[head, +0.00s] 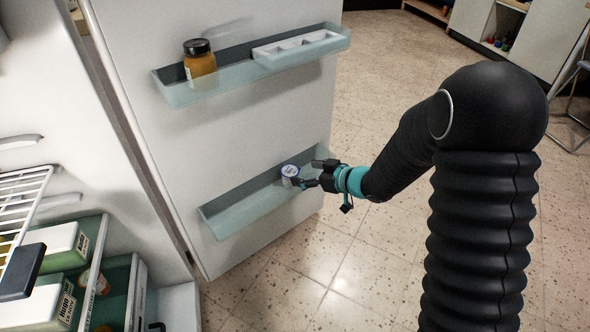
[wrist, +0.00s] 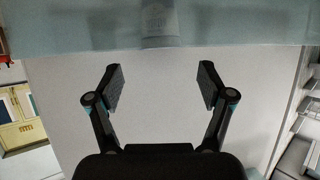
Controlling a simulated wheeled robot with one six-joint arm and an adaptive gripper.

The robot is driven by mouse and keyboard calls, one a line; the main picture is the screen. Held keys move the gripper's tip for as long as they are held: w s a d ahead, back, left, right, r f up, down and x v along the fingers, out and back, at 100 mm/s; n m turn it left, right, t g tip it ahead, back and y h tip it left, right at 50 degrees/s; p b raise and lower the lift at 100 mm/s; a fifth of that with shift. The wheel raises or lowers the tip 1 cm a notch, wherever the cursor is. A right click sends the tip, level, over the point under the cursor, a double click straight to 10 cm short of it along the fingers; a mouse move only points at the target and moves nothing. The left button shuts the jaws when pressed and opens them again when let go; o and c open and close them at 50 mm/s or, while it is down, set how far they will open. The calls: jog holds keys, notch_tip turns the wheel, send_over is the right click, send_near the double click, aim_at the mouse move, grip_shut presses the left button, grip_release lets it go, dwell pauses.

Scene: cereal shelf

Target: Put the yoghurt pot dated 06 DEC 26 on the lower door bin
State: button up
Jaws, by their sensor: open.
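A small white and blue yoghurt pot (head: 290,174) stands in the lower door bin (head: 232,214), a pale translucent trough on the fridge door. The date on the pot is too small to read. In the wrist view the pot (wrist: 159,22) shows dimly through the bin's wall (wrist: 240,30), at the top middle. My gripper (head: 312,173) is beside the pot at the bin's right part. In the wrist view my gripper (wrist: 161,83) is open, with nothing between its fingers, and the pot lies beyond the fingertips.
The upper door bin (head: 218,86) holds a brown jar with a dark lid (head: 199,62) and a white tray (head: 296,46). At lower left, fridge drawers (head: 93,275) hold several cartons below a wire rack (head: 22,200).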

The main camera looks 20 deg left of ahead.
jog(key=shift+v, duration=2.75)
jog(key=w+d+r+m+t+h, duration=0.3)
jog(key=w+d+r+t+h, duration=0.15)
jog(key=d+r, duration=0.4)
jog(key=s+d+r+m+t+h, duration=0.1)
jog(key=s+d+r+m+h, duration=0.2)
jog(key=d, duration=0.4)
jog(key=s+d+r+m+h, duration=0.2)
jog(key=s+d+r+h, duration=0.15)
jog(key=d, duration=0.25)
jog(key=s+d+m+g, duration=0.2)
jog(key=s, duration=1)
jog(key=s+d+r+m+g+h, duration=0.1)
jog(key=s+d+m+g, duration=0.2)
jog(key=s, duration=0.9)
jog(key=shift+r, duration=0.3)
